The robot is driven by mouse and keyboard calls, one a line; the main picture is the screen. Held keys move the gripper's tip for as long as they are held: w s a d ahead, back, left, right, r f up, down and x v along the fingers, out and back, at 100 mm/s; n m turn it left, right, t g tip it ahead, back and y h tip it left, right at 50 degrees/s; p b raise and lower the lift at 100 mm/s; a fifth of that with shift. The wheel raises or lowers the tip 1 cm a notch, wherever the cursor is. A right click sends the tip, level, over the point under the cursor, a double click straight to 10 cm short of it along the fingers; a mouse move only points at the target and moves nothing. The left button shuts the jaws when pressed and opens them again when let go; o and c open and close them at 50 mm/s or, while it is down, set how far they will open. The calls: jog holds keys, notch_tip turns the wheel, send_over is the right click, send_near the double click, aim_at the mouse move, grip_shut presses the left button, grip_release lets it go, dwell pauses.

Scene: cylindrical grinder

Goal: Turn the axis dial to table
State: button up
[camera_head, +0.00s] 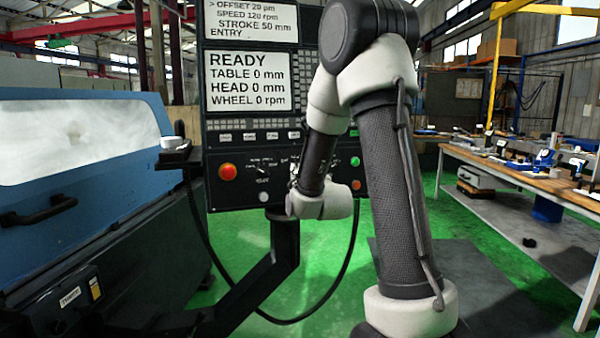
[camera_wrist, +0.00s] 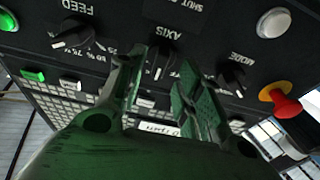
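In the wrist view, which shows the panel turned over, the black axis dial (camera_wrist: 160,62) sits below its AXIS label, between the FEED dial (camera_wrist: 72,36) and the MODE dial (camera_wrist: 232,78). My gripper (camera_wrist: 161,66) is open, with one green finger on each side of the axis dial. Whether the fingers touch the dial cannot be told. The dial's position labels are mostly hidden by the fingers, so its setting is unclear. In the head view my arm covers the axis dial and the gripper.
A red emergency stop (camera_wrist: 283,102) and a white button (camera_wrist: 272,22) are near the dials. In the head view, the panel screen (camera_head: 249,81) reads READY, TABLE 0 mm. The blue machine (camera_head: 90,200) stands left, a workbench (camera_head: 530,178) right.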

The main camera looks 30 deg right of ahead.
jog(key=v, duration=0.4)
jog(key=shift+s, duration=0.25)
